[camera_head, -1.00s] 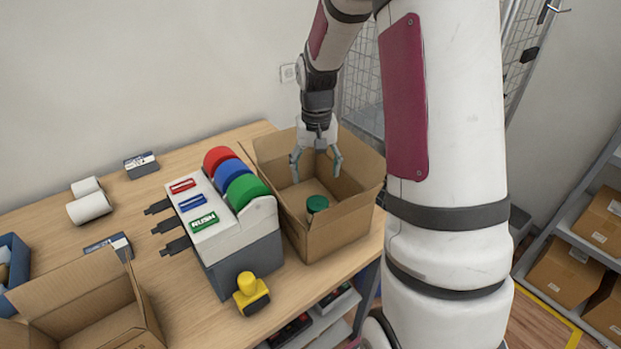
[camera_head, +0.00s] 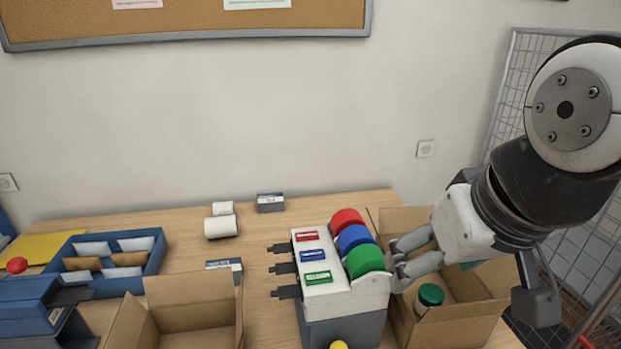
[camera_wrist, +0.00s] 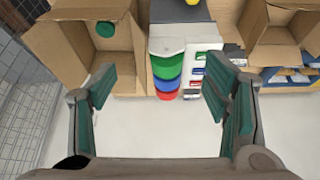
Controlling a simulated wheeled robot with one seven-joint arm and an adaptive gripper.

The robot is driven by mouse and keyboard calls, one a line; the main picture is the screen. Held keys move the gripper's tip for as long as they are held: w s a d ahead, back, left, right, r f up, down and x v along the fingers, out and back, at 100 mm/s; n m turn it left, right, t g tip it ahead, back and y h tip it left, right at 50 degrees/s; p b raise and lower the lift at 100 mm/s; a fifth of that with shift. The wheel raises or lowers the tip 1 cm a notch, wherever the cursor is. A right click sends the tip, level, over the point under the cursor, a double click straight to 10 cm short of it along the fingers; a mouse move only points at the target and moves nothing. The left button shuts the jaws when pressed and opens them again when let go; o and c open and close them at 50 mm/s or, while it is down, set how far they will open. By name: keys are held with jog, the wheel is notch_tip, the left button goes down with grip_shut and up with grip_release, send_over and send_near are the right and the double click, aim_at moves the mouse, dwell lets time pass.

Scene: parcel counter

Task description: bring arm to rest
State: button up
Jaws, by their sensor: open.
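My gripper (camera_head: 398,257) is open and empty. In the head view its fingers point left, beside the green roll of the label dispenser and over the left part of an open cardboard box (camera_head: 477,318). In the wrist view my gripper (camera_wrist: 160,90) shows its two green-padded fingers wide apart, with nothing between them up close. A green-lidded jar (camera_head: 430,296) stands inside the box, apart from the fingers. The dispenser (camera_head: 345,299) carries red, blue and green rolls; it also shows in the wrist view (camera_wrist: 172,41). Whether a finger touches it cannot be told.
Another open cardboard box (camera_head: 190,302) stands left of the dispenser. A blue divided tray (camera_head: 152,281) lies farther left. White paper rolls (camera_head: 220,226) and a small box (camera_head: 270,202) lie at the back. A wire mesh cage (camera_head: 505,100) stands at the right.

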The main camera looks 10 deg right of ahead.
jog(key=shift+s+a, duration=0.2)
jog(key=shift+s, duration=0.3)
dwell(0.9)
